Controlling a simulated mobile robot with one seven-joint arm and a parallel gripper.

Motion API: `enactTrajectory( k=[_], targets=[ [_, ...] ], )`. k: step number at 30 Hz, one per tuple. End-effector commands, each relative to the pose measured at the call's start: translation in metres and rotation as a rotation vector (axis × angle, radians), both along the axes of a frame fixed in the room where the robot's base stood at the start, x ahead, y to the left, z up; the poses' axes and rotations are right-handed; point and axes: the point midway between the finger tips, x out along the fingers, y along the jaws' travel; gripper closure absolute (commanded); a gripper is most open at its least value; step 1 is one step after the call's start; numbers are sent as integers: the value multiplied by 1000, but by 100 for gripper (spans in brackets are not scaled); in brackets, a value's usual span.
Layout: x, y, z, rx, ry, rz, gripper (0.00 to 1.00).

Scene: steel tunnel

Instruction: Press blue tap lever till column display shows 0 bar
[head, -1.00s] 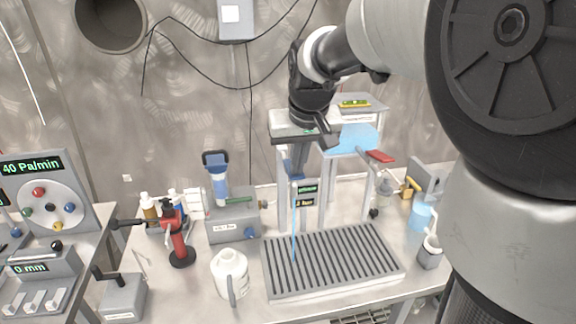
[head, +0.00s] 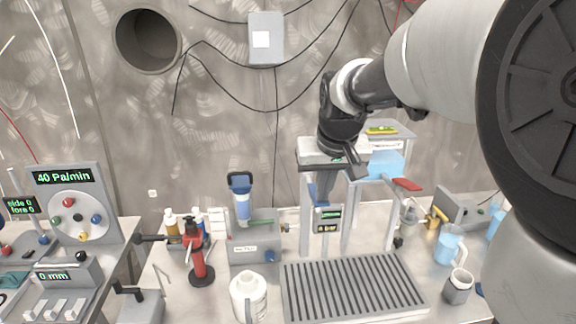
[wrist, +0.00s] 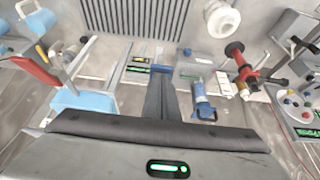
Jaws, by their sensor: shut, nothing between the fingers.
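The blue tap lever (head: 313,193) is on the front of the grey stand, partly hidden by my gripper. My gripper (head: 323,200) is shut and empty, pointing down at the lever; I cannot tell for certain whether it touches. In the wrist view my gripper's fingers (wrist: 160,80) reach toward a small blue piece at the stand. The column display (head: 327,228) sits just below the gripper, with green text above and a yellow line that looks like "0 bar", too small to read surely. No water stream shows under the tap.
A slotted drain tray (head: 350,290) lies below the stand. A red lever (head: 407,184) and a light-blue tank (head: 385,165) are to the right. A white jug (head: 248,297), a red tool on a stand (head: 196,255) and a grey box (head: 250,247) stand left.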

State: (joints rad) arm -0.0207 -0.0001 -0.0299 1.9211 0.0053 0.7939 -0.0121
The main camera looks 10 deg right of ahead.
Motion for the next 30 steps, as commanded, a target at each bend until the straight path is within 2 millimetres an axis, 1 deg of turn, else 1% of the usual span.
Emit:
enactTrajectory(
  k=[16, 27, 30],
  targets=[
    [0, 0, 0, 0, 1, 0, 100],
    [0, 0, 15, 0, 1, 0, 100],
    [0, 0, 16, 0, 2, 0, 100]
  ],
)
